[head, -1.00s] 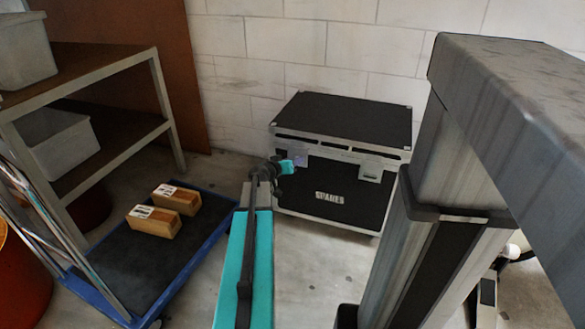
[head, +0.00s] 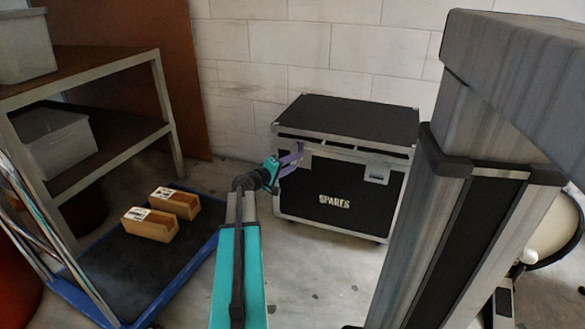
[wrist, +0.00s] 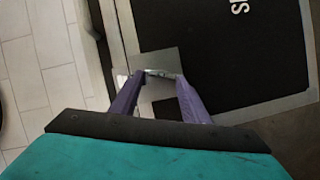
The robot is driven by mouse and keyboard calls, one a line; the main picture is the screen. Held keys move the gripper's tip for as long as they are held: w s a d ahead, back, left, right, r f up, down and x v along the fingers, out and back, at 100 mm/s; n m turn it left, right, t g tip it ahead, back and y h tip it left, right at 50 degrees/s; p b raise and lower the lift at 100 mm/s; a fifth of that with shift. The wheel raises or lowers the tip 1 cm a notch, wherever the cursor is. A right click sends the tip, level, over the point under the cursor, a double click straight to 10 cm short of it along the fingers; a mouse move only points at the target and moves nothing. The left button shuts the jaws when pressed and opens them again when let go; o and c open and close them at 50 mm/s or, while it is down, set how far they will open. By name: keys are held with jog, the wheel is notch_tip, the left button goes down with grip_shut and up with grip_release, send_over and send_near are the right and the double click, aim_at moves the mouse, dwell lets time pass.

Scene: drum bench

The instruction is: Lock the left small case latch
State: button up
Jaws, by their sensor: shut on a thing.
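The spares case (head: 338,200) is a black box with silver edges, standing on the floor against the wall with its lid down. Its left latch (wrist: 158,73) shows in the wrist view as a small metal piece on a grey plate, between my fingertips. In the head view my gripper hides most of that latch. My gripper (head: 296,152) has purple fingers and reaches the upper left of the case front. In the wrist view my gripper (wrist: 159,76) is shut on the left latch, with the fingertips on either side of it. The latch's exact angle is unclear.
The case's right latch (head: 377,174) is on the front, clear of my gripper. A blue-edged cart (head: 180,275) with two wooden blocks (head: 162,213) stands at the left, beside a shelf rack (head: 110,150). Open floor (head: 310,265) lies before the case.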

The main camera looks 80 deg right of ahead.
jog(key=n, duration=0.1)
jog(key=n+g+b, duration=0.1)
jog(key=n, duration=0.1)
jog(key=shift+f+h, duration=0.3)
jog(key=shift+h, duration=0.1)
jog(key=o, duration=1)
jog(key=shift+o, duration=0.2)
jog(key=shift+w, duration=0.1)
jog(key=p+v, duration=0.4)
jog(key=v, duration=0.9)
jog(key=shift+w+a, duration=0.15)
jog(key=shift+a, duration=0.15)
jog(key=shift+f, duration=0.1)
